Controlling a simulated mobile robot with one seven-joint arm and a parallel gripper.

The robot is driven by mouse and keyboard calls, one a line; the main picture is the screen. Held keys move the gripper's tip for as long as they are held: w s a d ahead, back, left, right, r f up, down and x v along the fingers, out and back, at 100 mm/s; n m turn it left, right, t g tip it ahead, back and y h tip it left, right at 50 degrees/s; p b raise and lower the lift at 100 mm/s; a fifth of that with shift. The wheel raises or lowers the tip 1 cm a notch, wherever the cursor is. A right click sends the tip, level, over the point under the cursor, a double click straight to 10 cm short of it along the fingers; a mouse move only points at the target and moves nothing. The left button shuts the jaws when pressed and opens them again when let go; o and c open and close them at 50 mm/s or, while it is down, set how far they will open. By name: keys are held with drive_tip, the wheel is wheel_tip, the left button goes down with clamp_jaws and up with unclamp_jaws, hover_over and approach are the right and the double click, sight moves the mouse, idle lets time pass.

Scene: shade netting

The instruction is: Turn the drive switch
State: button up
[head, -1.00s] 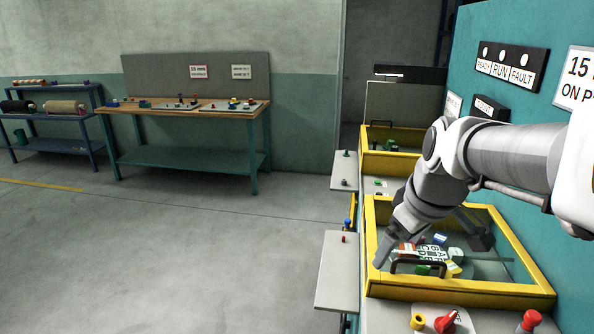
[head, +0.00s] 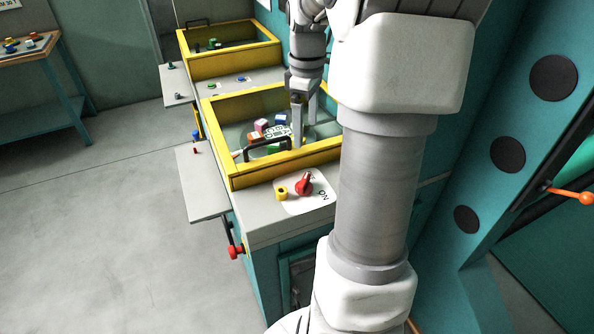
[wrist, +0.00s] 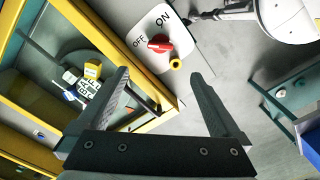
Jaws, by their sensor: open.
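The drive switch (head: 304,184) is a red rotary knob on a white plate (head: 322,186) marked ON, on the grey console top. In the wrist view the red knob (wrist: 158,43) sits between the OFF and ON words, with one end towards OFF. My gripper (head: 304,120) is open and empty, fingers pointing down, over the yellow-framed case behind the switch. In the wrist view the open fingertips (wrist: 161,76) lie apart, with the switch beyond the gap between them; nothing touches it.
A yellow collar (head: 281,193) stands beside the knob. The yellow-framed case (head: 235,179) has a black handle (head: 267,147) and holds small coloured blocks. A grey side shelf (head: 203,183) and a red knob (head: 236,252) stick out at left. The floor at left is clear.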

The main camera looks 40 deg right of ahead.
sight(304, 180)
wheel_tip(304, 180, down, 17)
drive_tip(key=shift+r+b, duration=0.2)
drive_tip(key=shift+b, duration=0.1)
drive_tip(key=c, duration=1.3)
